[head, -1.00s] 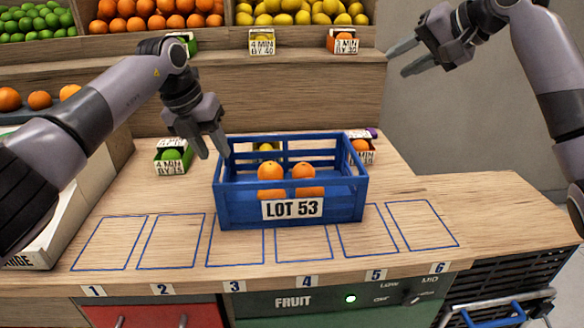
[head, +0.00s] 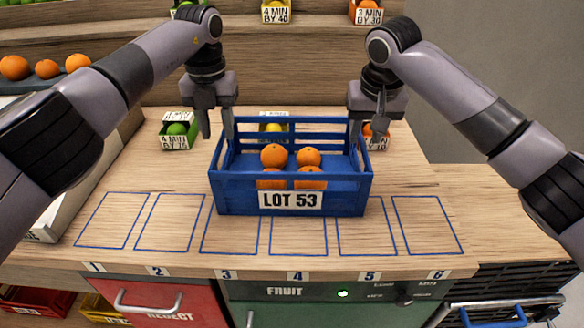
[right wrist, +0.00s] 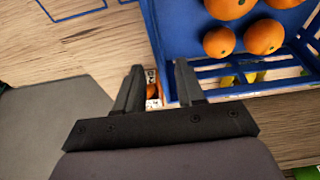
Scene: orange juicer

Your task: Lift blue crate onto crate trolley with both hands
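The blue crate (head: 232,197), labelled LOT 53, sits upright on the wooden counter with several oranges (head: 274,156) inside. My left gripper (head: 217,136) is open at the crate's back left corner, one finger outside and one over the rim in the picture. My right gripper (head: 368,136) is open at the back right corner. In the right wrist view, its two spread fingers (right wrist: 159,80) are beside the crate's wall (right wrist: 163,45); contact is unclear. A metal rail with blue parts (head: 492,316) at the lower right may be the crate trolley, mostly cut off.
Small boxes with cards stand behind the crate: one with a green fruit (head: 178,133) at left, others partly hidden by the crate and right gripper. Red (head: 165,302) and green drawers lie below.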

